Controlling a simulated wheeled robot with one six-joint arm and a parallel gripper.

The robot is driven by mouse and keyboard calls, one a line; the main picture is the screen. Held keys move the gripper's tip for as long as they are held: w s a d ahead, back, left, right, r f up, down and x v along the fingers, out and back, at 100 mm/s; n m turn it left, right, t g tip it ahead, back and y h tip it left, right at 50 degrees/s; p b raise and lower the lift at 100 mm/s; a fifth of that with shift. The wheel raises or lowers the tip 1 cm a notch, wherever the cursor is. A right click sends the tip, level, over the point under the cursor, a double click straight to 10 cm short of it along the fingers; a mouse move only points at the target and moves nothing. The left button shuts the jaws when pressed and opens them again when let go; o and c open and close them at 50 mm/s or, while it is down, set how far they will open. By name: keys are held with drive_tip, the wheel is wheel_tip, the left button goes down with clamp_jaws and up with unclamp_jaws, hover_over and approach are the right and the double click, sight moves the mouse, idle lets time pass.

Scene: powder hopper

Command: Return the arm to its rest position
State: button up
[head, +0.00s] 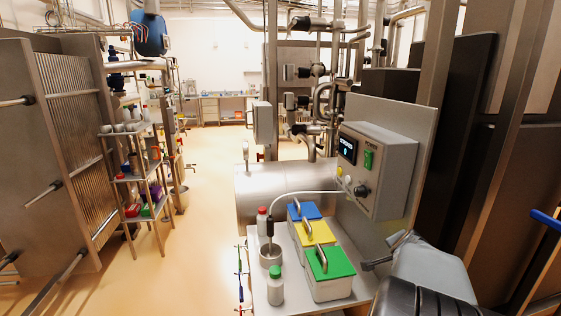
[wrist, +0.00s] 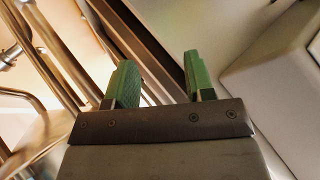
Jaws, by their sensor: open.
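My gripper (wrist: 160,84) shows in the wrist view with two green fingers standing apart. Nothing is between them, so it is open and empty. Behind the fingers are metal pipes (wrist: 22,92) at the left and a pale grey surface (wrist: 262,85) at the right. In the head view the fingers are not visible. A grey and black part at the lower right edge of the head view looks like my own arm.
A bench (head: 262,298) holds blue (head: 307,212), yellow (head: 322,232) and green-lidded (head: 330,262) bins, a metal cup (head: 270,256) and bottles. A control box (head: 378,168) stands behind them. A shelf rack (head: 140,180) is at left. The floor (head: 205,215) between is clear.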

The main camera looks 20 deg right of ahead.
drive_tip(key=s+a+f+n+g+y, duration=0.1)
drive_tip(key=a+n+y, duration=0.2)
drive_tip(key=a+n, duration=0.6)
drive_tip(key=s+a+f+n+g+y, duration=0.1)
drive_tip(key=a+n+y, duration=0.3)
drive_tip(key=a, duration=2.3)
drive_tip(key=n+g, duration=0.1)
drive_tip(key=n, duration=0.5)
drive_tip(key=shift+s+a+y+p, duration=0.3)
drive_tip(key=shift+s+a+p, duration=0.05)
drive_tip(key=shift+p, duration=0.05)
drive_tip(key=shift+f, duration=0.1)
drive_tip(key=shift+c, duration=0.6)
drive_tip(key=shift+d, duration=0.1)
